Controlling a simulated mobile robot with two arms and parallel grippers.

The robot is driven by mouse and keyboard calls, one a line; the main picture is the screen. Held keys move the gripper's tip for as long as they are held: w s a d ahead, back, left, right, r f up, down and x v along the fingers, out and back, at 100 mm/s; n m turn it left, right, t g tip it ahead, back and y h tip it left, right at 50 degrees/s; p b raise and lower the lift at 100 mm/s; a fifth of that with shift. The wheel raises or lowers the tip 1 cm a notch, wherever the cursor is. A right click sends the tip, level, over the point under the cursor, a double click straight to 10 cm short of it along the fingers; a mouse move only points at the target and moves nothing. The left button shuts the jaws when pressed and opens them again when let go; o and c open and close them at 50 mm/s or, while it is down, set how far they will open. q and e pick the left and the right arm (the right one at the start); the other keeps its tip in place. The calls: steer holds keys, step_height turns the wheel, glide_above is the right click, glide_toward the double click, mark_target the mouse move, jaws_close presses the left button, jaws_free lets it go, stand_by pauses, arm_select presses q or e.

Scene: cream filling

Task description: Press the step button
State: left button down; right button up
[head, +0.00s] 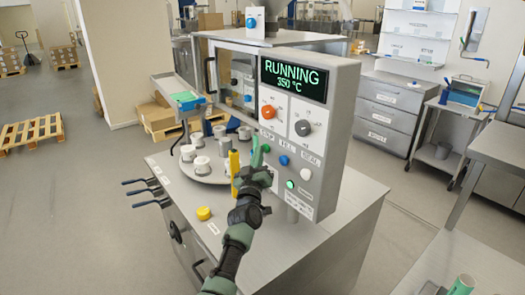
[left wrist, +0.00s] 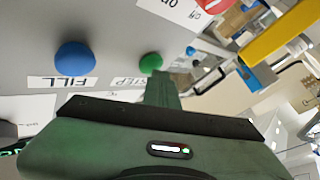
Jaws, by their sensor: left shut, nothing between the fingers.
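The step button is a green knob (left wrist: 151,63) on the grey panel in the left wrist view. Its STEP label (left wrist: 128,82) is partly covered by my finger. In the head view my gripper covers most of the button's spot. My left gripper (head: 256,145) is shut and empty, with its green fingertips at the panel's left edge. In the left wrist view the fingertips (left wrist: 162,78) end right beside the button; I cannot tell whether they touch it. The panel (head: 345,95) has a display (head: 293,80) reading RUNNING 350 °C.
The blue FILL button (head: 284,160) and white SEAL button (head: 305,174) sit close to the right of my gripper. A yellow post (head: 234,172) and a round table (head: 212,177) with several cups are to its left. A yellow knob (head: 204,213) stands on the counter.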

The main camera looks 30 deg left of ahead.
arm_select(q)
steer(key=shift+s, duration=0.1)
steer(key=shift+s+a+p, duration=0.4)
steer(key=shift+s+p, duration=0.1)
steer(key=shift+s, duration=0.3)
steer(key=s, duration=0.1)
steer(key=s+a+p, duration=0.1)
steer(key=s, duration=0.1)
steer(key=s+a+p, duration=0.1)
steer(key=shift+s, duration=0.3)
steer(key=shift+d+f, duration=0.1)
stand_by(0.6)
